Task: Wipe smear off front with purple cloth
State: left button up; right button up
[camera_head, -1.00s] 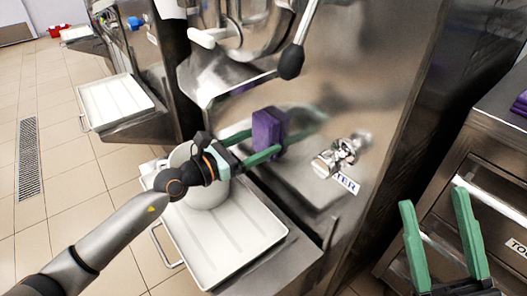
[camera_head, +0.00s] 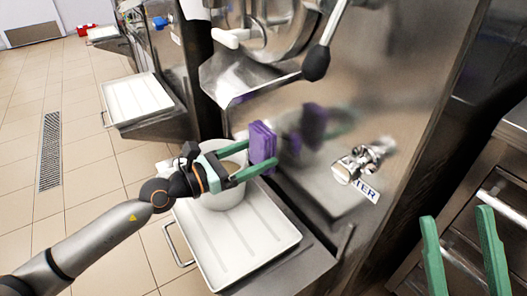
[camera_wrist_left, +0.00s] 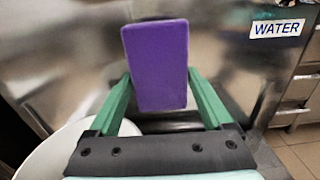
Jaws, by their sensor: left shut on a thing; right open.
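My left gripper (camera_head: 258,153) is shut on the purple cloth (camera_head: 262,142), a folded block held upright in front of the steel machine front (camera_head: 405,75). A gap shows between the cloth and its reflection in the steel, so it looks apart from the front. In the left wrist view the cloth (camera_wrist_left: 157,65) stands between the green fingers and hides part of the front behind it. I cannot make out a clear smear; reflections and the cloth confuse the surface. My right gripper (camera_head: 457,215) is open and empty at the lower right, beside the machine.
A white bucket (camera_head: 225,197) stands on the white tray (camera_head: 245,242) below my left gripper. A metal tap (camera_head: 362,160) with a WATER label (camera_head: 366,191) juts from the front. A black-knobbed lever (camera_head: 316,62) hangs above. A drawer cabinet (camera_head: 505,185) stands at right.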

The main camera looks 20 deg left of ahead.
pick_arm(q)
jog(key=shift+s+a, duration=0.1)
jog(key=shift+b+v, duration=0.6)
jog(key=shift+v, duration=0.45)
jog(key=shift+s+a, duration=0.25)
jog(key=shift+s, duration=0.05)
pick_arm(e)
jog(key=shift+f, duration=0.7)
pick_arm(q)
jog(key=shift+r, duration=0.1)
jog(key=shift+w+d+r+p, duration=0.15)
jog(key=shift+w+d+p, duration=0.25)
jog(key=shift+w+p, duration=0.15)
jog(key=p+x, duration=0.2)
jog(key=x, duration=0.1)
jog(key=shift+w+d, duration=0.2)
jog(key=shift+w, duration=0.05)
jog(key=shift+x, duration=0.95)
pick_arm(e)
jog(key=shift+d+r+n, duration=0.15)
jog(key=shift+r+n, duration=0.15)
jog(key=shift+r, duration=1.55)
pick_arm(q)
jog(key=shift+p+x, duration=0.45)
jog(key=shift+x, duration=0.6)
pick_arm(e)
jog(key=shift+r, duration=0.3)
